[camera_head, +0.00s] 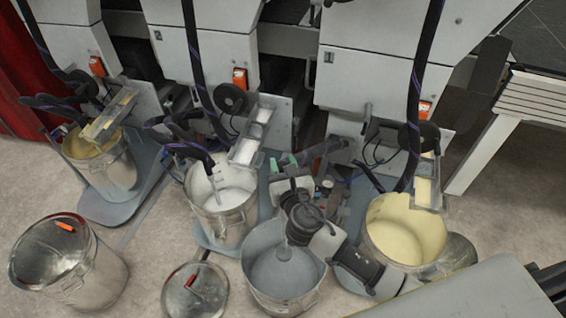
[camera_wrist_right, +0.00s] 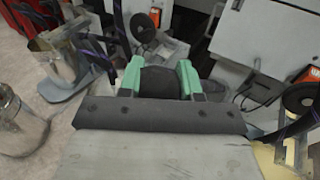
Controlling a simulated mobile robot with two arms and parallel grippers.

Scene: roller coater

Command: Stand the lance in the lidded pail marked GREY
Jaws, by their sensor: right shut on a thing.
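My right gripper (camera_head: 291,161) is over the floor between the middle and right machine units. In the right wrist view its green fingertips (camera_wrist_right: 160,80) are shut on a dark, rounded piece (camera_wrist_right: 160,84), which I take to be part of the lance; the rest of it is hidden. A metal pail with a lid and orange handle (camera_head: 60,262) stands at the lower left. A second lid with a red handle (camera_head: 194,290) shows right of it, partly cut off. I can read no GREY marking on either. My left gripper is not in view.
Below my right arm stands an open pail with a grey inside (camera_head: 284,285). Open pails stand under the units: yellow at left (camera_head: 105,170), white in the middle (camera_head: 222,190), cream at right (camera_head: 405,232). Black hoses hang over them. A pale surface (camera_head: 480,295) fills the lower right.

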